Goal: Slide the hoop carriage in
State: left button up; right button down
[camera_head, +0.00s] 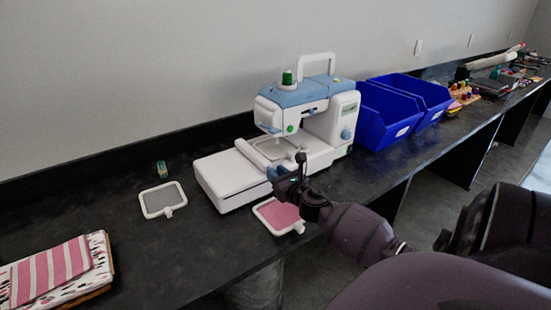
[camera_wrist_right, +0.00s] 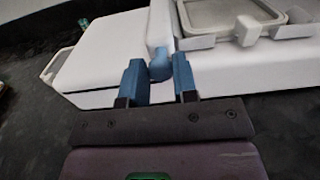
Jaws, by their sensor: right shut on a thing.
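The white and light-blue embroidery machine (camera_head: 320,105) stands on the dark counter. Its hoop carriage (camera_head: 255,154) is a white bar across the flat bed, with a round blue knob (camera_wrist_right: 160,66) at its near end. A white-framed hoop (camera_head: 273,149) sits beside the carriage under the machine head; part of it shows in the right wrist view (camera_wrist_right: 200,40). My right gripper (camera_head: 274,172) is at the bed's front edge. Its blue fingers (camera_wrist_right: 158,72) are on both sides of the knob, shut on it. My left gripper is not in view.
A grey hoop (camera_head: 162,199) and a pink hoop (camera_head: 279,216) lie on the counter (camera_head: 215,240), the pink one just below my right gripper. Blue bins (camera_head: 390,115) stand right of the machine. Striped fabric (camera_head: 50,270) lies at the lower left, a small green item (camera_head: 162,169) near the wall.

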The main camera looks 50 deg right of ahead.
jog(key=c, duration=0.9)
grip_release()
jog(key=v, duration=1.1)
jog(key=shift+w, duration=0.1)
